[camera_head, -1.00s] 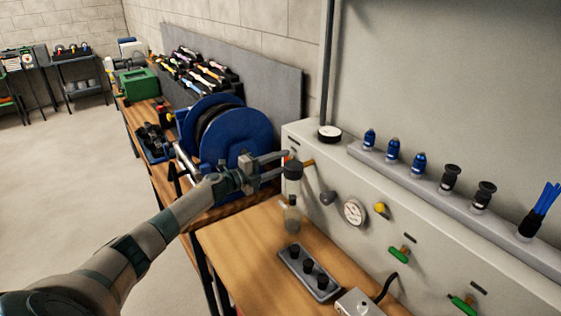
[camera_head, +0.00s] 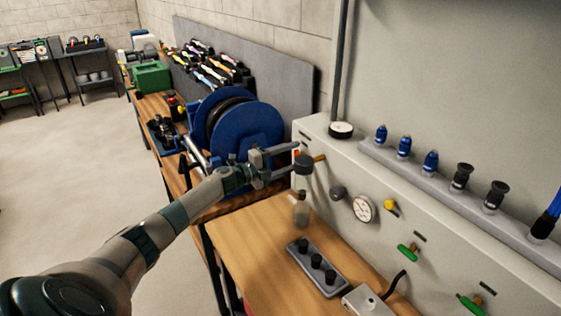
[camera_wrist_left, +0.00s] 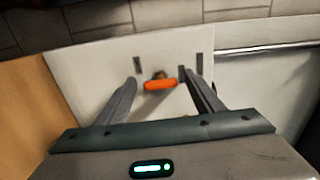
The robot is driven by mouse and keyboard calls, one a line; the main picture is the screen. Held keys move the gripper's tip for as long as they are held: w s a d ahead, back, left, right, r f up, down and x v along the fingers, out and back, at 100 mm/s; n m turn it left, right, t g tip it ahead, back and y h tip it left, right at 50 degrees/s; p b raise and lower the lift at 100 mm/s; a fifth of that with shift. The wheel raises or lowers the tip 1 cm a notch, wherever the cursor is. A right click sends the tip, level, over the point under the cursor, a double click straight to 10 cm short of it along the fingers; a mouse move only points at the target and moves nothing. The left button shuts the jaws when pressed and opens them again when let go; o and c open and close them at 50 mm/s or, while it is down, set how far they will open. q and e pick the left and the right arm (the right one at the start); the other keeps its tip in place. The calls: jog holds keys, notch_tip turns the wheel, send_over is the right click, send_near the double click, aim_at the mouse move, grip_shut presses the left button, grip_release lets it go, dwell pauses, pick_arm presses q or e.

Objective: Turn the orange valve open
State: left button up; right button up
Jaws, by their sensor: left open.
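The orange valve handle (camera_wrist_left: 160,85) is a short bar on a brass stem, lying nearly level on the pale panel in the left wrist view. In the head view only a small orange bit (camera_head: 296,153) and the brass stem (camera_head: 319,158) show beside my fingertips. My left gripper (camera_head: 294,159) is open, its fingers pointing at the panel. In the left wrist view the handle sits between the open fingers of the left gripper (camera_wrist_left: 159,77), with a gap on each side. Contact cannot be seen. My right gripper is out of view.
A dark-capped clear bowl (camera_head: 301,210) hangs just by the fingertips. A gauge (camera_head: 363,209), a yellow knob (camera_head: 391,206) and green handles (camera_head: 407,253) are further right on the panel. A blue hose reel (camera_head: 262,130) stands close behind the gripper. The wooden bench (camera_head: 250,240) is clear below.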

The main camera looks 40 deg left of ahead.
pick_arm(q)
jog(key=shift+s, duration=0.15)
jog(key=b+v, duration=0.6)
jog(key=v, duration=1.1)
jog(key=shift+s+a, duration=0.1)
dwell(0.5)
